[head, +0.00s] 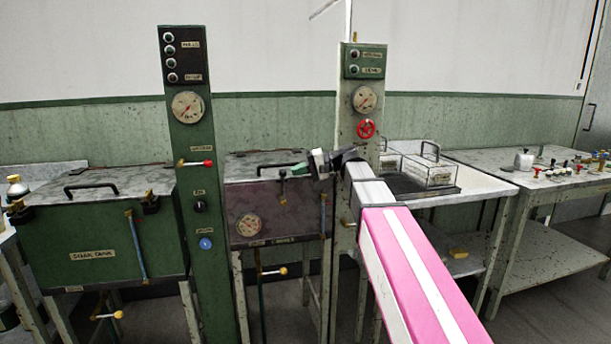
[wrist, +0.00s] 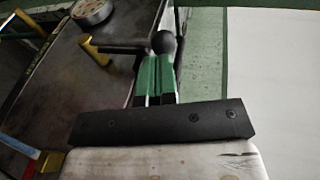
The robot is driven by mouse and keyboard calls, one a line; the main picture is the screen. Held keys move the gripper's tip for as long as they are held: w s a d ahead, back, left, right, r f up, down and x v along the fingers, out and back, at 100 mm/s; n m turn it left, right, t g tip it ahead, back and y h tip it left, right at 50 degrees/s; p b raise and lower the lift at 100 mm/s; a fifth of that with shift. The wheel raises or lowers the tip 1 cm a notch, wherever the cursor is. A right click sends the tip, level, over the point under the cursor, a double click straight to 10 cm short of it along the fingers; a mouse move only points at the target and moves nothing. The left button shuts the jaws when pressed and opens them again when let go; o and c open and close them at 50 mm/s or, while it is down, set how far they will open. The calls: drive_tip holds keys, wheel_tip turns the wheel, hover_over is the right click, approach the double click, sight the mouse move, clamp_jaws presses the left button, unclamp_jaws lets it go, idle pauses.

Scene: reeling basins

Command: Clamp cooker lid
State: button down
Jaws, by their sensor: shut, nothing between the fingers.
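The cooker (head: 268,216) is the dark box with a gauge on its front, in the middle of the head view. Its mottled grey lid (head: 245,165) lies flat and looks down, with a black bar handle. A clamp (head: 283,186) hangs at the front edge of the lid. In the wrist view, a dark lever with a black ball knob (wrist: 163,43) runs to a yellow piece (wrist: 92,48). My gripper (head: 294,170) is shut and empty at the lid's front right. Its green fingers (wrist: 154,75) point at the knob; I cannot tell whether they touch it.
Green post (head: 190,250) with gauge and switches stands left of the cooker; another post (head: 364,70) with a red handwheel stands right, close to my arm. A green tank (head: 90,240) is at far left.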

drive_tip(key=shift+s+a+r, duration=0.15)
drive_tip(key=shift+a, duration=0.3)
drive_tip(key=shift+s+a+r, duration=0.1)
drive_tip(key=shift+a+r, duration=0.05)
drive_tip(key=shift+a, duration=0.25)
